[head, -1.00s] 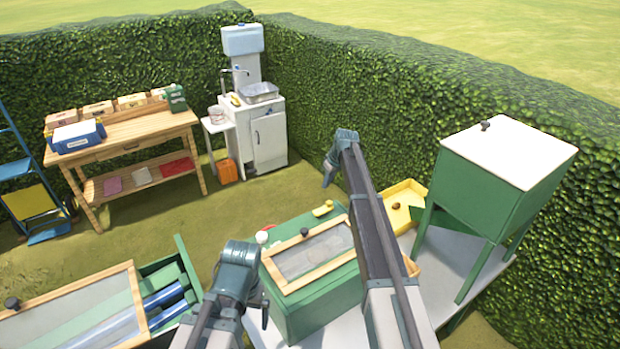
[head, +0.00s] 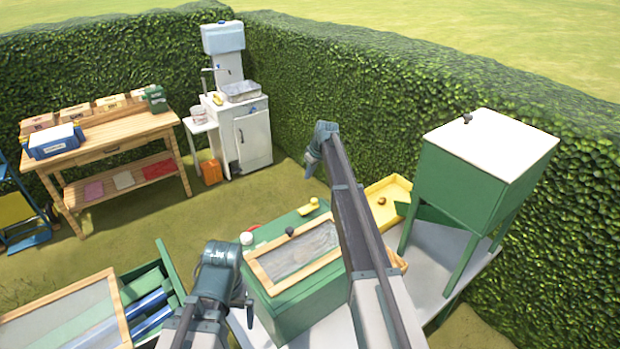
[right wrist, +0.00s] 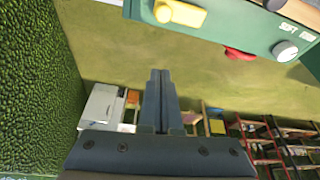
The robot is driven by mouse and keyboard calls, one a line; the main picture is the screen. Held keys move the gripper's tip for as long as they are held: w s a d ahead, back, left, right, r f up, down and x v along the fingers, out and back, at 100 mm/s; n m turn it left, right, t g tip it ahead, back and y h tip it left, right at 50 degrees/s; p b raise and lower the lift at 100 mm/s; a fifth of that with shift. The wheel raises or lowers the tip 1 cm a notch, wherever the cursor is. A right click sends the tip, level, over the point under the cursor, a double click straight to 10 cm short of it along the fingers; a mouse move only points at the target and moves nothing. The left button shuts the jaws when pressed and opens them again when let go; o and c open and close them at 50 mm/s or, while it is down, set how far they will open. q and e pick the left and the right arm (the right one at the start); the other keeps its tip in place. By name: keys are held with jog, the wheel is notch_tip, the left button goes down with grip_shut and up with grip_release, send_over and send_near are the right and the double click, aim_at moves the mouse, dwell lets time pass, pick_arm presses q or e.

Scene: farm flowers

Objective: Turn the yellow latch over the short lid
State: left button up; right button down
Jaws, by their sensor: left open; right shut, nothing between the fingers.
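A green box (head: 310,310) has a wood-framed lid (head: 272,290) with a clear pane and a dark knob, lying closed on top. The yellow latch (head: 309,205) sits on the box's far rim, beside the lid's frame rather than across it. It also shows at the top of the right wrist view (right wrist: 180,13). My right gripper (head: 310,168) is shut and empty, in the air near the latch and apart from it; its fingers (right wrist: 160,75) point away below the box edge in the wrist view. My left gripper (head: 247,308) is open at the box's left side.
A white knob (head: 247,238) and a red part (right wrist: 238,54) sit at the box's edge. A yellow tray (head: 375,190) and a green hopper on legs (head: 470,185) stand to the right. A glass-lidded green unit (head: 60,310) is at lower left.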

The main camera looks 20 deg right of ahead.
aim_at(308, 207)
notch_tip(308, 207, down, 9)
jog(key=b, duration=0.8)
jog(key=shift+s+r, duration=0.15)
jog(key=shift+s+d, duration=0.2)
jog(key=shift+s, duration=0.15)
jog(key=shift+w, duration=0.1)
